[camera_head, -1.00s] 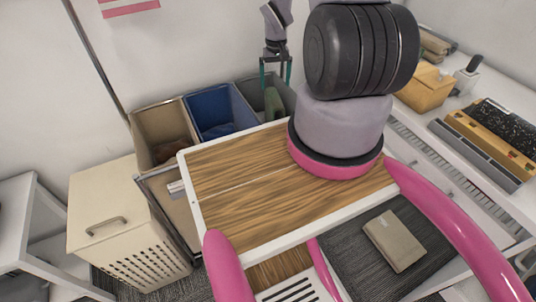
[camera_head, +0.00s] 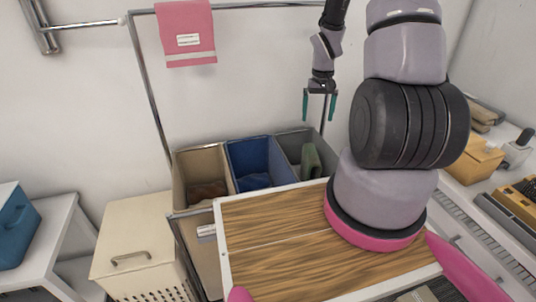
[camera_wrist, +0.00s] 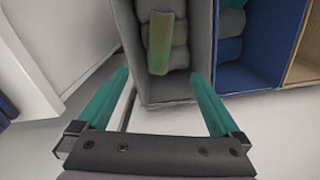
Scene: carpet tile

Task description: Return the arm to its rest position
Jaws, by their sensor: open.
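My gripper (camera_head: 319,107) is open and empty, its two teal fingers spread and pointing down in the head view. It hangs in the air above the grey bin at the back. In the wrist view my gripper (camera_wrist: 160,100) is also open, with nothing between its fingers. Beyond the fingers lies the grey bin (camera_wrist: 202,40), with a green cloth (camera_wrist: 160,43) on grey rolled items inside. The green cloth (camera_head: 311,160) also shows in the head view. My arm rises from a pink-rimmed base on the wooden top.
A blue bin (camera_head: 248,152) and a tan bin (camera_head: 195,162) stand left of the grey bin. A pink towel (camera_head: 186,35) hangs from a metal rail. A cream hamper (camera_head: 130,235) stands at left. A shelf with boxes is at right. The air around my gripper is clear.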

